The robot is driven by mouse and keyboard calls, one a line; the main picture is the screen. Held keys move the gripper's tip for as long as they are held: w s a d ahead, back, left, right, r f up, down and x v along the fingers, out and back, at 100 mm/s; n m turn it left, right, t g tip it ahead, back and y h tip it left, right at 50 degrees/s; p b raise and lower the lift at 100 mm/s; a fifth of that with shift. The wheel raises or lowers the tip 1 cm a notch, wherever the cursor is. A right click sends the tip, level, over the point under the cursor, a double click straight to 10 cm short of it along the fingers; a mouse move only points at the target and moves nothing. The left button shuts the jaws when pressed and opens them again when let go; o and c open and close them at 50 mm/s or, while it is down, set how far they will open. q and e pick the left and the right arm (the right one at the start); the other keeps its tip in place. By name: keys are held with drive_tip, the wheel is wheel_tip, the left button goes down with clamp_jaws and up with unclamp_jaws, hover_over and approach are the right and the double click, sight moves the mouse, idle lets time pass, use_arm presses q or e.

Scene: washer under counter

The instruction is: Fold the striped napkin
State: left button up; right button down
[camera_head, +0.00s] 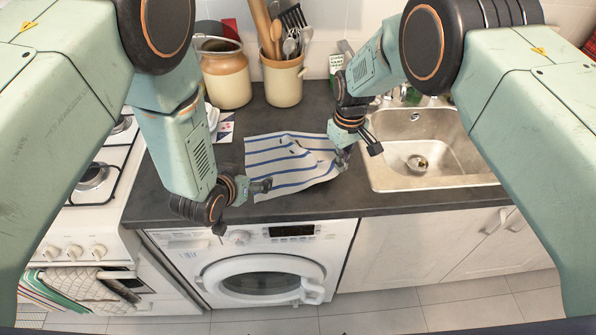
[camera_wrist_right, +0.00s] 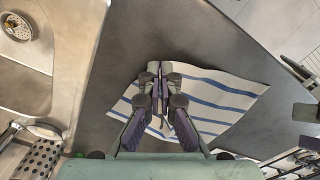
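The striped napkin (camera_head: 290,176), white with blue stripes, lies spread on the dark counter with some creases in its middle. It also shows in the right wrist view (camera_wrist_right: 222,100), partly hidden by my fingers. My right gripper (camera_head: 343,158) is low at the napkin's right edge. In the right wrist view its fingers (camera_wrist_right: 155,70) are close together over the cloth's edge; whether cloth is pinched between them is unclear. My left gripper (camera_head: 265,186) is beside the napkin's front left corner. Its fingers are too small to tell open from shut.
The sink (camera_head: 455,150) is right of the napkin. The stove (camera_head: 85,205) is at the left. A brown jar (camera_head: 226,75) and a utensil crock (camera_head: 283,82) stand behind. The washing machine (camera_head: 262,265) is under the counter. Bare counter lies in front of the napkin.

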use_arm(q)
drive_tip(key=shift+s+a+r+g+y, duration=0.1)
drive_tip(key=shift+s+r+g+y, duration=0.05)
drive_tip(key=shift+s+r+g, duration=0.3)
drive_tip(key=shift+s+a+r+g+y, duration=0.1)
drive_tip(key=shift+s+r+g+y, duration=0.1)
drive_tip(key=shift+r+g, duration=0.35)
